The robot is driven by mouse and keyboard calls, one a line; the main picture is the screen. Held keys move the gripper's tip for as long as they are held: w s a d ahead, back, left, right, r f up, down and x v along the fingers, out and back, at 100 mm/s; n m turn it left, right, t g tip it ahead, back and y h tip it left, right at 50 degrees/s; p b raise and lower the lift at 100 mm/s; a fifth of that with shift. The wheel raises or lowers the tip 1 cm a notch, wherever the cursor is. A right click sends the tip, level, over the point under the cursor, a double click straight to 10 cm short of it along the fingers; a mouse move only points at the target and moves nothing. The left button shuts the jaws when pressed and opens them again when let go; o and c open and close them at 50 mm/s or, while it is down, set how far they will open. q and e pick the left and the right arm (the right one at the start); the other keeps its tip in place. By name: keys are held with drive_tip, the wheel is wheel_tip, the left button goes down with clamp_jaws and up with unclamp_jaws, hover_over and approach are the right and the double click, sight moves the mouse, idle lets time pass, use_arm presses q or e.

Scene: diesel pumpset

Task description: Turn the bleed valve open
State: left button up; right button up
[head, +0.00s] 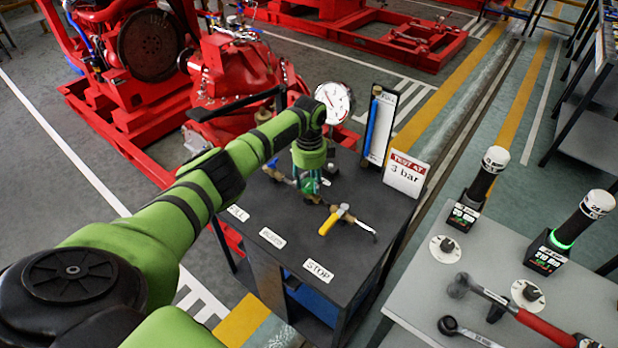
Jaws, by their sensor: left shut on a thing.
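My left arm reaches in from the left, and my left gripper (311,190) points down over the dark bench (262,262). It is shut on the small green-handled valve (309,196), which lines up roughly with the middle label and appears to be the bleed valve. The gripper hides most of this valve, so its handle angle cannot be told. A yellow-handled valve (333,219) sits nearer the front right of the bench, behind the STOP label (318,270), apart from the gripper. My right gripper is out of view.
A dial gauge (334,101), a blue sight tube on a board (379,125) and a "3 bar" sign (406,173) stand at the bench's back and right. A grey table (420,290) with tools is at the right. Red pump machinery (235,75) stands behind.

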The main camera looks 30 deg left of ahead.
use_arm(q)
drive_tip(key=n, duration=0.1)
drive_tip(key=n+p, duration=0.1)
drive_tip(key=shift+d+r+n, duration=0.15)
drive_tip(key=shift+n, duration=0.25)
drive_tip(key=n+p, duration=0.1)
drive_tip(key=n, duration=0.1)
drive_tip(key=shift+n+p, duration=0.3)
drive_tip(key=n+p, duration=0.1)
drive_tip(key=n, duration=0.4)
drive_tip(key=shift+w+n+p, duration=0.1)
drive_tip(key=shift+n+p, duration=0.2)
drive_tip(key=shift+p, duration=0.1)
drive_tip(key=n+p, duration=0.1)
drive_tip(key=n, duration=0.4)
drive_tip(key=n+p, duration=0.1)
drive_tip(key=n, duration=0.4)
drive_tip(key=shift+a, duration=0.2)
drive_tip(key=shift+w+n, duration=0.1)
drive_tip(key=shift+n, duration=0.3)
drive_tip(key=o, duration=1)
drive_tip(key=shift+o, duration=0.8)
